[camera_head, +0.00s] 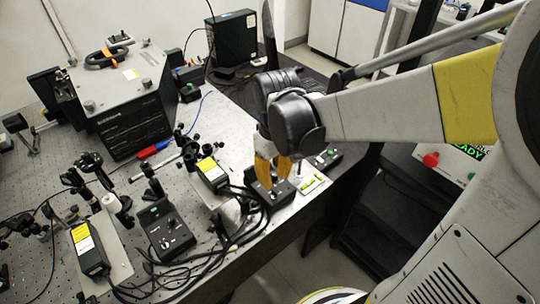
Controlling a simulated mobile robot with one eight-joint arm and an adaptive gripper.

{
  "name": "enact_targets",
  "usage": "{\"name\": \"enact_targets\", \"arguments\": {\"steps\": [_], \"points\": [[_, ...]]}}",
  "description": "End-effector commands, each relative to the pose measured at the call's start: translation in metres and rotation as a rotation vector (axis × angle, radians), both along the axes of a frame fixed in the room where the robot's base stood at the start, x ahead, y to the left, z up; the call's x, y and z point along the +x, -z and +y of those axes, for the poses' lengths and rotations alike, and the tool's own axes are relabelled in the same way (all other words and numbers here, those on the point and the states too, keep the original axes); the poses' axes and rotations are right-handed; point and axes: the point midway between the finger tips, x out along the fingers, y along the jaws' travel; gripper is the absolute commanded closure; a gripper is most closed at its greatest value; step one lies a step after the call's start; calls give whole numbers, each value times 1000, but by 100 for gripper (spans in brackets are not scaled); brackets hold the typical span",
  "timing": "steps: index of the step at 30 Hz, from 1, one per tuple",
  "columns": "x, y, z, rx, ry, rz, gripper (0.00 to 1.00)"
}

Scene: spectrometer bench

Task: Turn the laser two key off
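My gripper (273,179) points down with its orange fingers over a black control box (257,187) near the table's right edge. The fingers hide part of the box's top, including any key under them. I cannot tell whether they touch it, or whether they are open or shut on something. A second black control box (166,232) with a green light and small knobs stands to the left. I cannot read which box belongs to laser two.
Two black laser units with yellow labels, one (88,250) at left and one (212,174) in the middle, stand on the perforated table. Black cables (250,222) loop beside the boxes. A large grey-topped instrument (118,85) stands at the back left. A red button (431,160) is at right.

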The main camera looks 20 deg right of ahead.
Motion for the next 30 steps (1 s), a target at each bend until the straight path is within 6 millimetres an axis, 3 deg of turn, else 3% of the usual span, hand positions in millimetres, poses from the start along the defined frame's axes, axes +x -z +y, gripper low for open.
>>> {"name": "enact_targets", "arguments": {"steps": [4,10,23,30], "points": [[-1,-30,0,0,0,0,72],[0,-55,0,0,0,0,72],[-1,-60,0,0,3,-6,72],[-23,-66,0,9,99,-188,72]]}}
